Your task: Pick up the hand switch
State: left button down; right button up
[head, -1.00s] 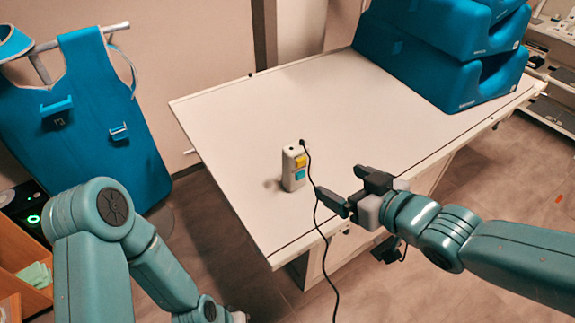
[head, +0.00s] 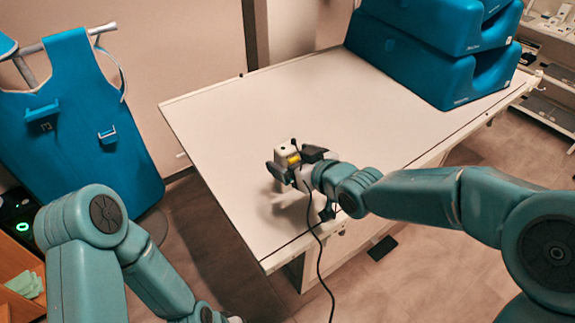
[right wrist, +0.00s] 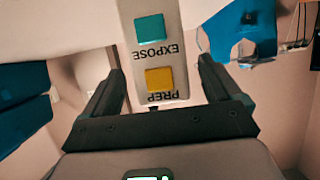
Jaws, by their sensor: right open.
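The hand switch (head: 287,151) is a small pale box with a yellow button, upright near the front left part of the white table (head: 225,120). Its lower part is hidden behind my right gripper (head: 291,166). In the right wrist view, the switch (right wrist: 158,54) shows upside down between the two dark fingers, with a teal EXPOSE button and a yellow PREP button. My right gripper (right wrist: 160,75) is open, its fingers on either side of the switch, with gaps visible. My left arm shows at lower left, but its gripper is out of view.
A dark cord (head: 320,262) runs over the table's front edge and hangs down. Blue positioning blocks (head: 435,65) stand at the table's back right. A blue apron (head: 80,125) hangs on a rack at left. The middle of the tabletop is clear.

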jog(key=shift+w+a, duration=0.15)
jog(key=shift+w+f, duration=0.1)
jog(key=c, duration=1.2)
